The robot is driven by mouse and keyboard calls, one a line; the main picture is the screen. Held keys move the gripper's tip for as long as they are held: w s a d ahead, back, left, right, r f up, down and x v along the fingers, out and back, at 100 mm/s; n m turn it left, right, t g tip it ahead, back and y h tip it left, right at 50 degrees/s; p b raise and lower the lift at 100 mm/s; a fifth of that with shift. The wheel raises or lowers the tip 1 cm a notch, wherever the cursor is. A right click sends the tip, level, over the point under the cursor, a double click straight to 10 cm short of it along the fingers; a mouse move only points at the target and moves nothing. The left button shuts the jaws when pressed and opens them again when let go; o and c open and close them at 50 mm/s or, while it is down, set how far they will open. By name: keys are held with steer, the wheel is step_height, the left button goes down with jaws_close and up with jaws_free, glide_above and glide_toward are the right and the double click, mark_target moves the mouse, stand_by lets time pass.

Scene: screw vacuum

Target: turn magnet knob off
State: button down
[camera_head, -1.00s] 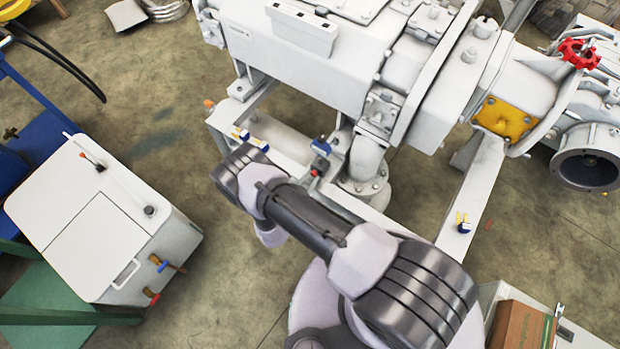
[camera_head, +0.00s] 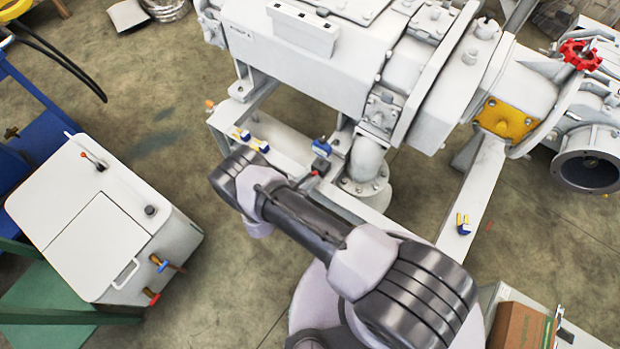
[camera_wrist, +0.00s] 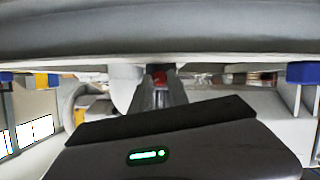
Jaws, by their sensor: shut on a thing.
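In the wrist view, my gripper (camera_wrist: 158,92) shows as grey fingers close together, shut at a small red piece (camera_wrist: 160,76) that looks like the knob. Only a little of this piece shows between and beyond the fingertips. In the head view, a small red and dark part (camera_head: 316,170) shows at the edge of my arm, just below a blue block (camera_head: 320,147) on the white frame. My arm hides most of the gripper there, so its exact contact with the knob cannot be seen.
The large white vacuum machine (camera_head: 325,55) stands on a white frame (camera_head: 285,140). Small blue and yellow pieces (camera_head: 241,134) sit on the frame's left, and another (camera_head: 463,224) on its right. A white cabinet (camera_head: 70,245) stands at left. Floor is bare between cabinet and arm.

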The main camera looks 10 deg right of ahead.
steer(key=shift+w+a+f+n+g+h, duration=0.1)
steer(key=shift+n+g+h, duration=0.2)
steer(key=shift+n, duration=0.25)
steer(key=shift+w+n+g+h, duration=0.1)
steer(key=shift+n+g+h, duration=0.15)
steer(key=shift+n, duration=0.3)
steer(key=shift+h, duration=0.25)
steer(key=c, duration=1.3)
jaws_free()
steer(key=shift+o, duration=0.2)
steer(key=shift+s, duration=0.1)
